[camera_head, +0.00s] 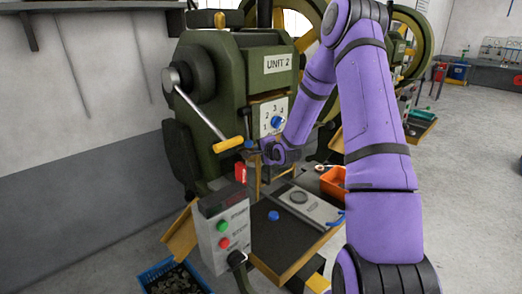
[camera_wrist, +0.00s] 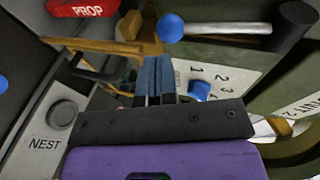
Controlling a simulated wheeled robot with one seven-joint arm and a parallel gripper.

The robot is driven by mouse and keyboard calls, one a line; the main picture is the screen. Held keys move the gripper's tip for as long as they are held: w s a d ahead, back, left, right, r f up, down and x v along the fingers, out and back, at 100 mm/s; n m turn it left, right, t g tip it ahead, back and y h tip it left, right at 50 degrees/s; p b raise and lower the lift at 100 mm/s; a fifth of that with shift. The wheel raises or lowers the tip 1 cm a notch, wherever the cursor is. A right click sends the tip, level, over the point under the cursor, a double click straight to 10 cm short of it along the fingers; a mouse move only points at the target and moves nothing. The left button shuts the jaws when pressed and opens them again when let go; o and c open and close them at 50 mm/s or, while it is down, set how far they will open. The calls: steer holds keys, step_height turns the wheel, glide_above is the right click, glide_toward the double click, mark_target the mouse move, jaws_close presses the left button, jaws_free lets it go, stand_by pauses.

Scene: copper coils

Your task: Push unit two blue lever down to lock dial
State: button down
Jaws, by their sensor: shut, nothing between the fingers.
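The unit two machine (camera_head: 215,75) is green and carries a "UNIT 2" label. Its dial plate (camera_head: 267,108) has a blue knob (camera_head: 277,121); the knob also shows in the wrist view (camera_wrist: 199,90). The blue lever, a silver rod with a blue ball end (camera_wrist: 170,28), runs to a dark hub in the wrist view. In the head view a small blue spot (camera_head: 248,144), probably that ball, shows beside my gripper (camera_head: 256,147). My fingers (camera_wrist: 153,66) are shut and empty. Their tips appear close to the ball; contact cannot be told.
A long lever with a yellow handle (camera_head: 228,144) reaches close to my gripper. Below are a grey control box (camera_head: 220,238) with green and red buttons and a work table with a plate marked "NEST" (camera_wrist: 45,143). An orange bin (camera_head: 332,183) stands right; a blue crate (camera_head: 155,272) sits on the floor.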

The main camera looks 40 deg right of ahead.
steer(key=f+v, duration=0.1)
steer(key=v, duration=0.8)
steer(key=shift+s+f, duration=0.25)
steer(key=shift+r, duration=0.1)
steer(key=s+a+r+n+g+h, duration=0.1)
steer(key=s+a+r+n+g, duration=0.2)
steer(key=s+a+r+n, duration=0.45)
steer(key=s+a+r+n+g, duration=0.2)
steer(key=a+r+n, duration=0.15)
steer(key=r, duration=0.65)
steer(key=s+a+r+n+g, duration=0.1)
steer(key=s+a+r+n, duration=0.1)
steer(key=s, duration=0.5)
steer(key=s+a+r+n+g+y, duration=0.1)
steer(key=s+a, duration=0.3)
steer(key=s, duration=0.4)
steer(key=s+a+r+n+g, duration=0.1)
steer(key=s+a+r+n, duration=0.2)
steer(key=s, duration=0.4)
steer(key=shift+s+a+r+n+g+y, duration=0.3)
steer(key=shift+a+r+n+g+y, duration=0.1)
steer(key=shift+a+r, duration=0.15)
